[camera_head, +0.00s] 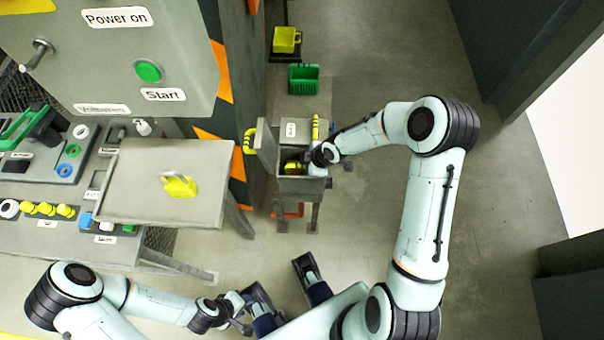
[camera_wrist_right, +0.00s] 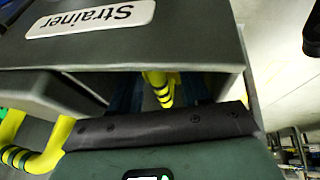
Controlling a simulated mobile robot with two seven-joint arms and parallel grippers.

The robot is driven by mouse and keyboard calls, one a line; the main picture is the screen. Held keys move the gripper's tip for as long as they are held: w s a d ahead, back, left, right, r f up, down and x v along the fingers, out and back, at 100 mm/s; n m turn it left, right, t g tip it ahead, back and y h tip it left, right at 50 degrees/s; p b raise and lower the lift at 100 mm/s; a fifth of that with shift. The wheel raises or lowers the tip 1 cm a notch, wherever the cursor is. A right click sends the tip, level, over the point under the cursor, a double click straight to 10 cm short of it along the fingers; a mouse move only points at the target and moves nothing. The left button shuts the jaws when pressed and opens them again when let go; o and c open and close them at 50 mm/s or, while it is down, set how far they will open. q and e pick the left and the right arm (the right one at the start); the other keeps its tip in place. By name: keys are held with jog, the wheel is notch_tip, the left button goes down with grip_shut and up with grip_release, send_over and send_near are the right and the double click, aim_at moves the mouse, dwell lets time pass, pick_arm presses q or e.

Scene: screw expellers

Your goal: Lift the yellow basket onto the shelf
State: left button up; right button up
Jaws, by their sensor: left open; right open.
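A yellow basket (camera_head: 286,40) stands at the back, behind a green basket (camera_head: 303,79). My right gripper (camera_head: 316,160) is at the right side of the box labelled Strainer, far in front of the yellow basket; its fingertips are hard to make out in the head view. In the right wrist view the open gripper faces the Strainer box (camera_wrist_right: 120,50), and a yellow handle with dark bands (camera_wrist_right: 160,88) shows beyond it. I cannot tell if they touch. My left gripper (camera_head: 240,314) is open and empty, low in the head view. I cannot tell which surface is the shelf.
A yellow object (camera_head: 293,167) sits inside the Strainer box (camera_head: 291,131). The floor (camera_head: 400,60) is clear at right and back.

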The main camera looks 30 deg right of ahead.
grip_shut()
jog(key=shift+r, duration=0.2)
